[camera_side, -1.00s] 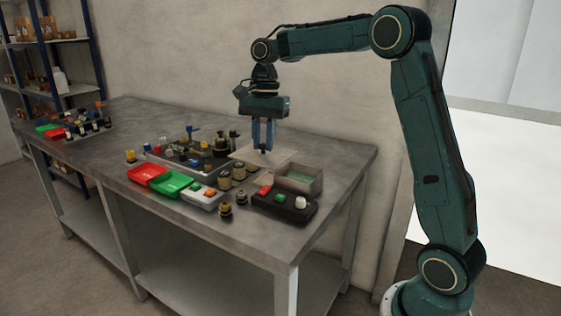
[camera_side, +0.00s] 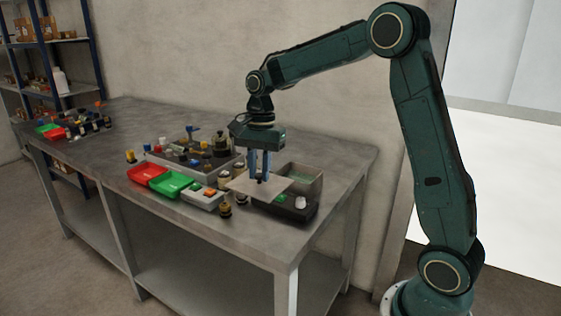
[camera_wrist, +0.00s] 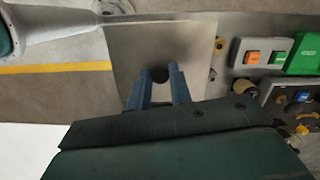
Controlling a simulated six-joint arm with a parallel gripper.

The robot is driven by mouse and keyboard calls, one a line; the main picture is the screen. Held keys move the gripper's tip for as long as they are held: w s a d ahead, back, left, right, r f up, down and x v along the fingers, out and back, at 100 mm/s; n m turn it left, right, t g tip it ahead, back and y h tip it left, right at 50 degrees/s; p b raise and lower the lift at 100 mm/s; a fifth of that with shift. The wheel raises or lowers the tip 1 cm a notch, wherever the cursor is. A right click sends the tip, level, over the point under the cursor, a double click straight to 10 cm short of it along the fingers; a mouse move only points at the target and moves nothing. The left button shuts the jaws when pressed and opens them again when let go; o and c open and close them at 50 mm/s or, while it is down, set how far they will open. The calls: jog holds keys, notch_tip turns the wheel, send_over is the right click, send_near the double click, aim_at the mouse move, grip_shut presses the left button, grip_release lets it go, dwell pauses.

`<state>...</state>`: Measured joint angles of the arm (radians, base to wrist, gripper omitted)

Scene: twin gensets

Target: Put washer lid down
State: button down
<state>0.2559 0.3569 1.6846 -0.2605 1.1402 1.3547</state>
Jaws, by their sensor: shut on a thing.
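My gripper (camera_side: 260,179) is shut on the knob of a flat, pale square lid (camera_side: 240,184). The lid is level and hangs over or close above the left part of the black button box; I cannot tell the exact gap. An open grey box (camera_side: 314,187) with a greenish inside, apparently the washer, stands just right of and behind the lid, partly hidden by it. In the wrist view the lid (camera_wrist: 190,45) fills the middle, with its dark round knob between the fingertips of my gripper (camera_wrist: 163,77).
The black button box (camera_side: 296,212) sits partly under the lid. A white button box (camera_side: 202,197), green bin (camera_side: 175,183) and red bin (camera_side: 145,174) lie to the left. A tray (camera_side: 172,160) of several small parts stands behind them. The right table end is bare.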

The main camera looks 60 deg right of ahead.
notch_tip(320, 180, down, 9)
dwell(0.3)
jog(key=shift+f, duration=0.1)
jog(key=shift+f, duration=2)
jog(key=shift+f, duration=0.1)
jog(key=c, duration=1.3)
grip_release()
jog(key=shift+f, duration=0.1)
jog(key=shift+o, duration=0.2)
jog(key=r, duration=0.4)
jog(key=d+r, duration=0.1)
jog(key=r, duration=0.7)
jog(key=shift+w+d, duration=0.15)
jog(key=shift+d, duration=0.05)
jog(key=shift+r, duration=0.15)
